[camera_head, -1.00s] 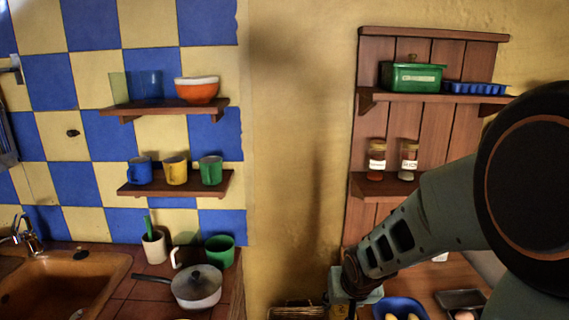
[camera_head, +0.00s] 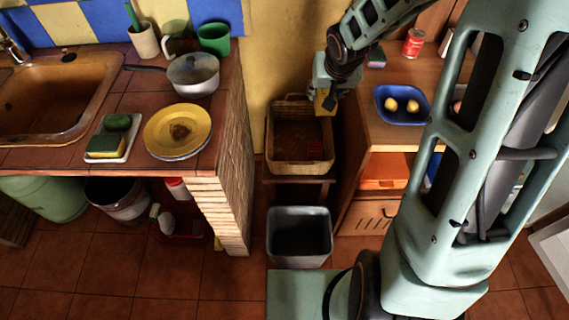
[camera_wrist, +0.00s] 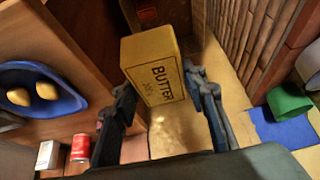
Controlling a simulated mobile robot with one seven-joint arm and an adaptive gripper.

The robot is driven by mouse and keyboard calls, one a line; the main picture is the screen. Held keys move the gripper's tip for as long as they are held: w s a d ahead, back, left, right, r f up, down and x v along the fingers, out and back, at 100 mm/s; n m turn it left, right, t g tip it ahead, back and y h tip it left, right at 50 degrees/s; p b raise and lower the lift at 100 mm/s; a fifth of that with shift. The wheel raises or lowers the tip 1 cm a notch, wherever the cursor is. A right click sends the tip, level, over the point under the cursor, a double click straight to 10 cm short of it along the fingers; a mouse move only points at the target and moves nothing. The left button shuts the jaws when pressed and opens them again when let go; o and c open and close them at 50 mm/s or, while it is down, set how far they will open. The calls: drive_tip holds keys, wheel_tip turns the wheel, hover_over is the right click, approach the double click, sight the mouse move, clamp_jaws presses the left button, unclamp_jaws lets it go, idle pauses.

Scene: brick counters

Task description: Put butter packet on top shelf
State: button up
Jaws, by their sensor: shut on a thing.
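The butter packet (camera_wrist: 155,62) is a yellow box with dark "BUTTER" lettering. In the wrist view it sits between the two fingers of my gripper (camera_wrist: 162,88), which is shut on it. In the head view my gripper (camera_head: 326,92) points down, holding the butter packet (camera_head: 325,103) above the back right part of a wicker basket. The packet is small there and partly covered by the fingers. The top shelf is outside both current views.
The wicker basket (camera_head: 300,158) stands between the tiled counter (camera_head: 120,90) and a wooden counter (camera_head: 385,132). The wooden counter holds a blue bowl (camera_head: 388,112) with yellow items and a red can (camera_head: 413,43). A grey bin (camera_head: 298,240) is below.

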drive_tip(key=w+a+f+b, duration=0.3)
drive_tip(key=f+b, duration=0.4)
drive_tip(key=f, duration=0.4)
drive_tip(key=w+a+f+b, duration=0.4)
drive_tip(key=f+b, duration=0.4)
drive_tip(key=f, duration=0.4)
drive_tip(key=w+a+f+b, duration=0.3)
drive_tip(key=w+f+b, duration=0.2)
drive_tip(key=f+b, duration=0.3)
wheel_tip(320, 180, down, 3)
drive_tip(key=shift+w+a+f, duration=0.2)
drive_tip(key=shift+w+a, duration=0.1)
drive_tip(key=shift+a, duration=0.05)
wheel_tip(320, 180, down, 10)
drive_tip(key=b, duration=0.5)
drive_tip(key=shift+r, duration=0.2)
drive_tip(key=shift+f+b, duration=0.25)
drive_tip(key=shift+b, duration=0.15)
drive_tip(key=o, duration=1.3)
drive_tip(key=shift+o, duration=0.2)
drive_tip(key=shift+s+r+p, duration=0.1)
drive_tip(key=shift+r+p, duration=0.1)
drive_tip(key=shift+p, duration=0.65)
